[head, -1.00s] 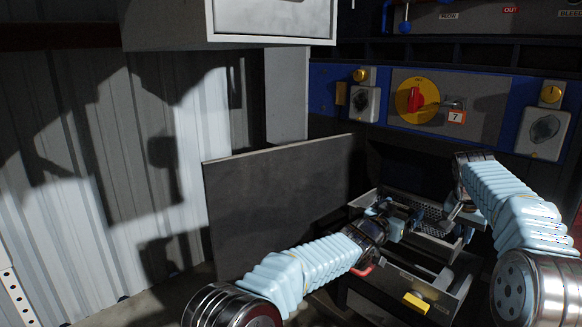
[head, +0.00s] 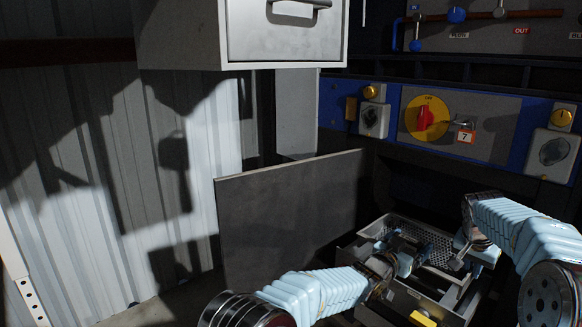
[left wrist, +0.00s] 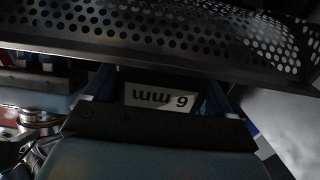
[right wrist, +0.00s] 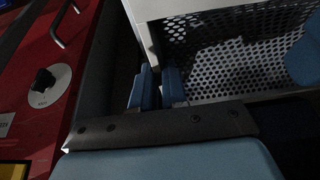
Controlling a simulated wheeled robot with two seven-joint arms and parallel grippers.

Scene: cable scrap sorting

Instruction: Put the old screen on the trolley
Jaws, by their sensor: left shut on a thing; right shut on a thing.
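The old screen is a grey perforated metal piece (head: 440,254) low at the right in the head view, in or just above an open dark tray on the machine. My left gripper (head: 408,246) is shut on its left side. In the left wrist view the holes of the screen (left wrist: 150,35) fill the top, and a "6 mm" label (left wrist: 158,97) shows upside down between the fingers. My right gripper (head: 461,256) is shut on its right side; the right wrist view shows its blue fingers (right wrist: 157,88) close together at the pale edge of the screen (right wrist: 230,50). I cannot make out the trolley.
The dark tray (head: 455,312) has a yellow handle (head: 422,319). A large grey panel (head: 290,215) stands upright left of the arms. A grey cabinet (head: 285,40) hangs above. The control panel with a red and yellow switch (head: 427,118) is behind. A red panel (right wrist: 50,80) is beside my right gripper.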

